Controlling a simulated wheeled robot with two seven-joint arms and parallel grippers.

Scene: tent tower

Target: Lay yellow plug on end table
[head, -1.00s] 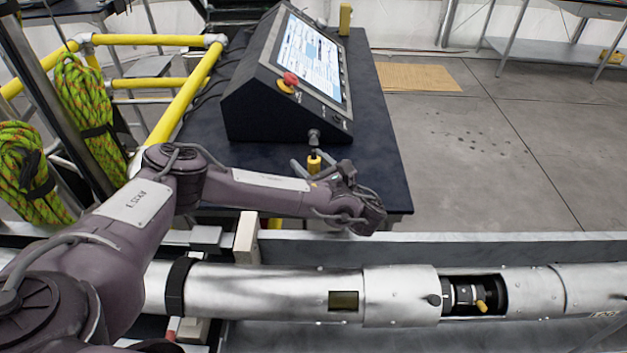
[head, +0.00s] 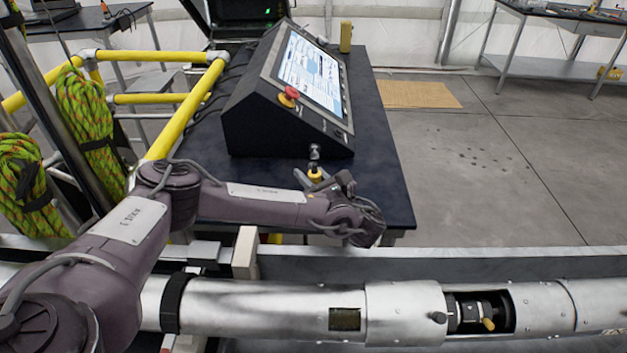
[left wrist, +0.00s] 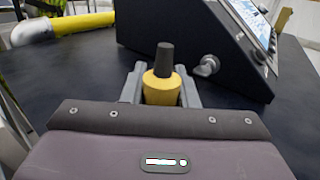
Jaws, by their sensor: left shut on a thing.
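The yellow plug (left wrist: 161,88) has a dark grey top and stands roughly upright between the fingers of my left gripper in the left wrist view. My left gripper (head: 314,180) is shut on it. In the head view only a small part of the plug (head: 315,173) shows behind the wrist. The dark-topped end table (head: 376,150) lies beneath, and the plug is over its near part, just in front of the console. Its underside is hidden, so I cannot tell whether it touches the table. My right gripper is not in view.
A black console (head: 285,115) with a screen and red button stands on the table. Its grey connector (head: 314,152) juts out close to the plug. A yellow block (head: 346,36) stands at the back. A silver tube (head: 265,305) crosses in front. Bare tabletop lies right of the console.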

